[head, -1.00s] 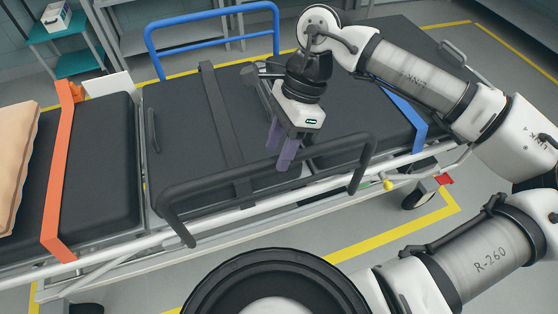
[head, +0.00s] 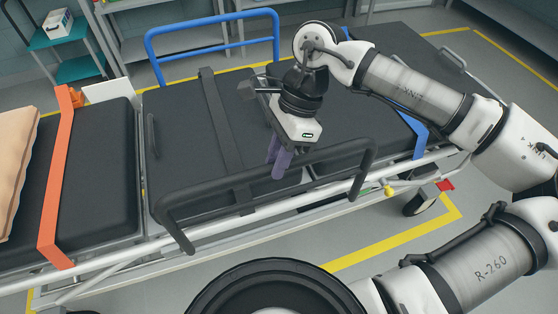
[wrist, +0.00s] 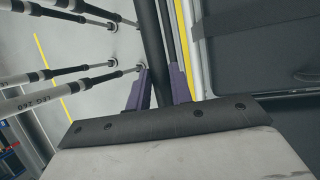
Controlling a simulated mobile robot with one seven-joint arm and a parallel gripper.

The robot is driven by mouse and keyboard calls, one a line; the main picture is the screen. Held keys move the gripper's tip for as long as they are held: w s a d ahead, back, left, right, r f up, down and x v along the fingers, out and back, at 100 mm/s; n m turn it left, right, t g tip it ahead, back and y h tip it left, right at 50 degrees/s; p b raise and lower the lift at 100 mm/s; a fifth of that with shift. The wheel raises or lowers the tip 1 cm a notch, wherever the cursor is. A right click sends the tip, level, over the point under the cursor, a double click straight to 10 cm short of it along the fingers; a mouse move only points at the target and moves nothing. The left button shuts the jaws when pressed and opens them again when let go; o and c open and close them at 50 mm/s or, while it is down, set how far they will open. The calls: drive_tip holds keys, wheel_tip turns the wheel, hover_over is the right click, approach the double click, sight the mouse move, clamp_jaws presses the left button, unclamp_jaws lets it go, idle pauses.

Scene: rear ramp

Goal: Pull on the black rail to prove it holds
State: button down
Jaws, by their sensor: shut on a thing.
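The black rail (head: 330,154) stands along the near side of the cot, its long top bar running across the picture. My gripper (head: 279,170) reaches down to this top bar from above, right of its middle, with its purple fingers shut on it. In the wrist view the black rail (wrist: 152,35) passes between the two purple fingers of my gripper (wrist: 160,82). The exact contact is partly hidden by the fingers and the dark gripper edge.
The cot's black mattress (head: 185,125) lies behind the rail. A blue rail (head: 215,17) stands on its far side. An orange strap (head: 58,185) crosses the left end, beside a tan pillow (head: 14,165). Clear grey floor (head: 400,240) with yellow lines lies in front.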

drive_tip(key=shift+s+d, duration=0.25)
drive_tip(key=shift+s, duration=0.6)
idle(0.5)
drive_tip(key=shift+w+b, duration=0.3)
drive_tip(key=shift+b, duration=0.15)
drive_tip(key=shift+w+a, duration=0.2)
drive_tip(key=shift+w, duration=0.2)
drive_tip(key=c, duration=0.6)
unclamp_jaws()
drive_tip(key=shift+r, duration=0.15)
drive_tip(key=p+v, duration=0.4)
drive_tip(key=v, duration=0.5)
idle(0.4)
